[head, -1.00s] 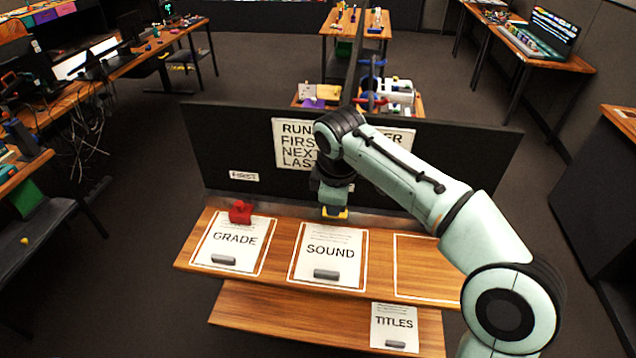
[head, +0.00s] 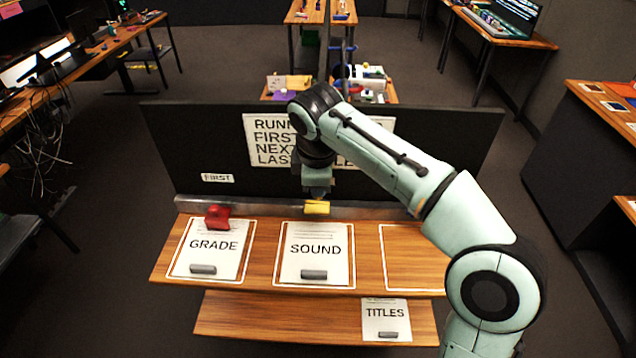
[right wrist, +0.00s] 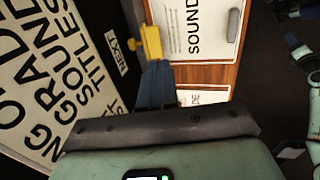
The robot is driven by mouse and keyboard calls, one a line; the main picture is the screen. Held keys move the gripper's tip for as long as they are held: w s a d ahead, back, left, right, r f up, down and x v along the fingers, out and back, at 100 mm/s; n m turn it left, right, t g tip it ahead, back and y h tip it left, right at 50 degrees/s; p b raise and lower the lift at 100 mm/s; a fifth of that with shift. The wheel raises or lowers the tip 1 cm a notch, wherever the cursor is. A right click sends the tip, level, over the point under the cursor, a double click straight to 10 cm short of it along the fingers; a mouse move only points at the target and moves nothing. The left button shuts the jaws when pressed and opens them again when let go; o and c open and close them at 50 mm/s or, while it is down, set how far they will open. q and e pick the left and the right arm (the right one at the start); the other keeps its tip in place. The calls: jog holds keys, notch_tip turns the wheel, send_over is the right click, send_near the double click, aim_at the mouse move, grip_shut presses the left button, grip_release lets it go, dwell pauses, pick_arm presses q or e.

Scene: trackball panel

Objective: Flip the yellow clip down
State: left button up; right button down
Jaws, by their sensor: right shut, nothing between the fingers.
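The yellow clip (head: 317,207) is at the back edge of the wooden desk, at the top of the SOUND sheet (head: 315,262). In the right wrist view the yellow clip (right wrist: 150,42) shows as a bar with a wider end, beside the SOUND sheet. My right gripper (head: 317,193) is shut and empty, with its tips right above the clip in the head view. In the right wrist view the shut fingers (right wrist: 155,68) end at the clip's near end; I cannot tell whether they touch. My left gripper is not in view.
A red clip (head: 217,216) sits at the top of the GRADE sheet (head: 211,258). A dark upright panel (head: 430,140) with a word sheet and a FIRST label stands behind the desk. An empty white outline (head: 410,235) is at right. A TITLES sheet (head: 386,325) lies on the lower shelf.

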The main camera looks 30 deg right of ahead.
aim_at(319, 213)
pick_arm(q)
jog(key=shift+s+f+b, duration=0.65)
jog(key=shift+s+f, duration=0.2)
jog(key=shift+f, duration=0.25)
pick_arm(e)
jog(key=x, duration=0.9)
jog(key=shift+f, duration=0.25)
